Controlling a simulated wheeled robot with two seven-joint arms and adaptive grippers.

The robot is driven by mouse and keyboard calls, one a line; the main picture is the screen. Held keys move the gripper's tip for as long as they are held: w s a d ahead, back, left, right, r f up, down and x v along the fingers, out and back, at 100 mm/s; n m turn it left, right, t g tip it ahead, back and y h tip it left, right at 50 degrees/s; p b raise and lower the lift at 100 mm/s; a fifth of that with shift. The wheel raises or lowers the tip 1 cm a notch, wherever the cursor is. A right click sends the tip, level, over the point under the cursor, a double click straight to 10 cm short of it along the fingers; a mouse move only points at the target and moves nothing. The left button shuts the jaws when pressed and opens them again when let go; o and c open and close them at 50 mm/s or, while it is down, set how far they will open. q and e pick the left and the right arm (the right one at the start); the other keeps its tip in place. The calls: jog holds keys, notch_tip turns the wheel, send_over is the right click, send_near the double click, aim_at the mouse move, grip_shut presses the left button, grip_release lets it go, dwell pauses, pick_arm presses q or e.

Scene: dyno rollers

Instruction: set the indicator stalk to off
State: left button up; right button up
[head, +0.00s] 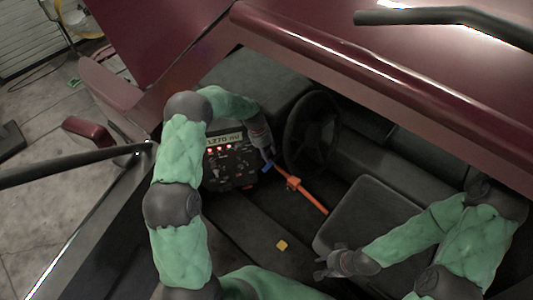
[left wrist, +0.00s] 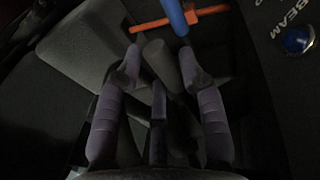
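My left gripper (head: 267,160) reaches down beside the dashboard, left of the steering wheel (head: 311,130). An orange rod (head: 312,199) with a crosspiece runs down to the right. Which piece is the indicator stalk is not clear. My right gripper (head: 322,267) is near the seat, away from these; its fingers are too small to judge.
A panel (head: 225,165) with a lit display and red lights stands left of my left gripper. A seat (head: 365,222) is at the right. A yellow piece (head: 282,245) lies lower down. The red car body (head: 400,70) borders the opening above. A blue button (left wrist: 296,39) shows at the right.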

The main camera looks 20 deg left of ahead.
pick_arm(q)
jog(key=shift+o, duration=0.3)
jog(key=v, duration=0.7)
jog(key=shift+r, duration=0.2)
jog(key=shift+s+a+f, duration=0.1)
dwell(0.4)
